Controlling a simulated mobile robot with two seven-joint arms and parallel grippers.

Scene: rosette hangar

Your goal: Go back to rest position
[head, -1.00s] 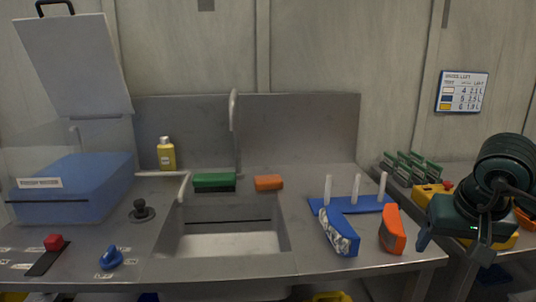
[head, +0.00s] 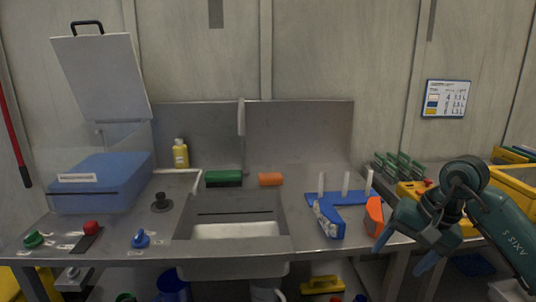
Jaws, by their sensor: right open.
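My right gripper (head: 405,251) shows at the right of the head view, in front of the counter's right end. Its two blue-green fingers are apart, pointing down and left, with nothing between them. The arm comes in from the right edge. The orange block (head: 374,216) stands on the counter just behind and left of the fingers. My left gripper is out of view.
The steel counter (head: 300,250) holds a sink (head: 235,230), a blue rack with white pegs (head: 350,198), a patterned blue item (head: 328,219) and a blue box (head: 100,185) with a raised lid. A yellow bin (head: 515,190) stands at right.

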